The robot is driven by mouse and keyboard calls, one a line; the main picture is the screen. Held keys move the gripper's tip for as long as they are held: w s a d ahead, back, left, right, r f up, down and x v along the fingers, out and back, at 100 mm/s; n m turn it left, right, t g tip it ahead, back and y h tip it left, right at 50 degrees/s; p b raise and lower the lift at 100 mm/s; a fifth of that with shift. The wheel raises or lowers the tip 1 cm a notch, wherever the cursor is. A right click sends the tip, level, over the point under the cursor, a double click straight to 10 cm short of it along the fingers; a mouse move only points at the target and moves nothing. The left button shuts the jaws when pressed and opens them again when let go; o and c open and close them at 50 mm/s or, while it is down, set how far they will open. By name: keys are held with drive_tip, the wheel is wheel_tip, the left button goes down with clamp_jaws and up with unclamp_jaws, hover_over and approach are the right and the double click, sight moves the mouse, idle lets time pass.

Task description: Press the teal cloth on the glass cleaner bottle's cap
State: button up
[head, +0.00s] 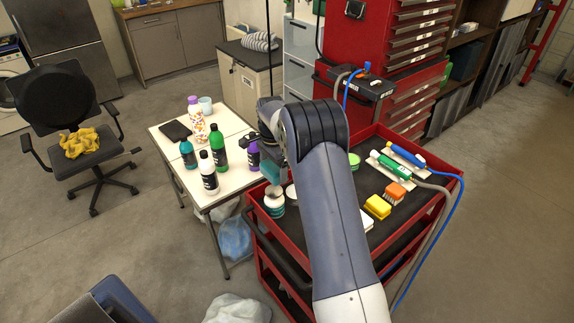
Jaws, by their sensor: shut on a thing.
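My gripper (268,153) is shut on the teal cloth (271,172), which hangs below it near the left edge of the red cart. A white-topped jar with a green band (274,200) stands just below the cloth on the cart; I cannot tell whether they touch.
The white table (232,188) also bears a tall patterned bottle (196,120), a cup (206,105) and a black flat item (175,131). The red cart (405,223) carries sponges, brushes and tools. A chair (100,152) with a yellow cloth stands left.

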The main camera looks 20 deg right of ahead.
drive_tip(key=shift+w+a+f, duration=0.1)
drive_tip(key=shift+w, duration=0.1)
drive_tip(key=b, duration=0.4)
hover_over(274, 191)
drive_tip(key=shift+w+f, duration=0.1)
drive_tip(key=shift+f, duration=2.8)
drive_tip(key=shift+f+b, duration=0.35)
drive_tip(key=shift+f, duration=0.6)
drive_tip(key=shift+r+p, duration=2.1)
drive_tip(key=shift+r, duration=1.5)
